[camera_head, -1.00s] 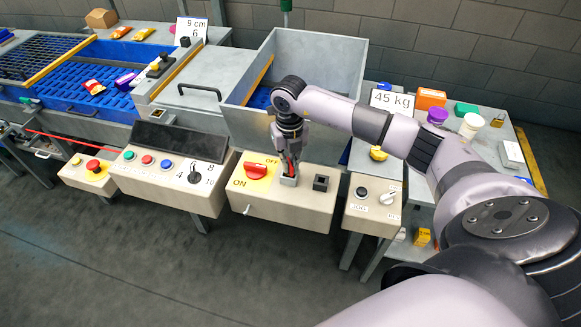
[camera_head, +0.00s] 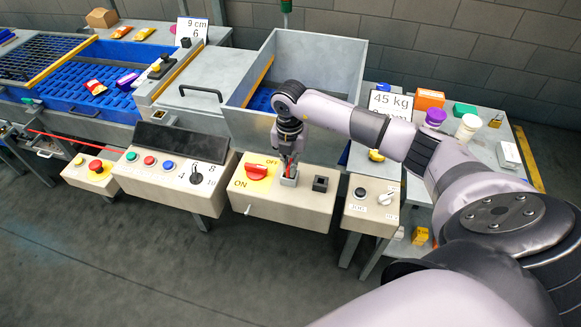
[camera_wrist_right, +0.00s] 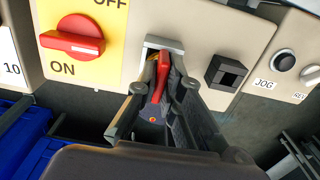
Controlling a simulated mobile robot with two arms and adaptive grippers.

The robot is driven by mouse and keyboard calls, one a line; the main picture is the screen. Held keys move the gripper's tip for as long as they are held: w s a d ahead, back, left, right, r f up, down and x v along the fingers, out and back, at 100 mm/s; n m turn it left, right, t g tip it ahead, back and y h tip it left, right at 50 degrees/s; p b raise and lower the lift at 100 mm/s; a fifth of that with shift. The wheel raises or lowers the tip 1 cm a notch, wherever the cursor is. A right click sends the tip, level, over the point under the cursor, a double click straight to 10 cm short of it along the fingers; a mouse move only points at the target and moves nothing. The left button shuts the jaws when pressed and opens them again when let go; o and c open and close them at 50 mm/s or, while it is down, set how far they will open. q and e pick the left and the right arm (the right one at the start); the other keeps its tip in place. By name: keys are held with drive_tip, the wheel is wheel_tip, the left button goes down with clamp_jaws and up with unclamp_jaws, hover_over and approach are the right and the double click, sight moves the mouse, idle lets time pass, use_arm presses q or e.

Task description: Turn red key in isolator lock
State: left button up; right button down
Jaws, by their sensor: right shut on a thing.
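The red key (camera_wrist_right: 161,78) stands in the isolator lock (camera_wrist_right: 158,43), a grey metal block on the beige isolator box (camera_head: 270,207). My right gripper (camera_head: 289,170) is over the lock with its fingers pointing down at it. In the right wrist view my right gripper (camera_wrist_right: 160,95) has its fingers on both sides of the key and is shut on it. The key's lower end in the lock is partly hidden. A red rotary switch (camera_head: 257,172) on a yellow ON/OFF plate is left of the lock. My left gripper is not in view.
A black square socket (camera_head: 320,183) is just right of the lock. A box with a JOG button (camera_head: 360,191) and a selector stands further right. A control panel with several buttons (camera_head: 149,160) is on the left. A grey hopper (camera_head: 315,65) rises behind.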

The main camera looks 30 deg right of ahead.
idle(0.3)
drive_tip(key=shift+r+m+p, duration=0.1)
drive_tip(key=shift+m+p, duration=0.4)
drive_tip(key=shift+m, duration=1.4)
drive_tip(key=shift+p, duration=0.3)
drive_tip(key=shift+m, duration=0.8)
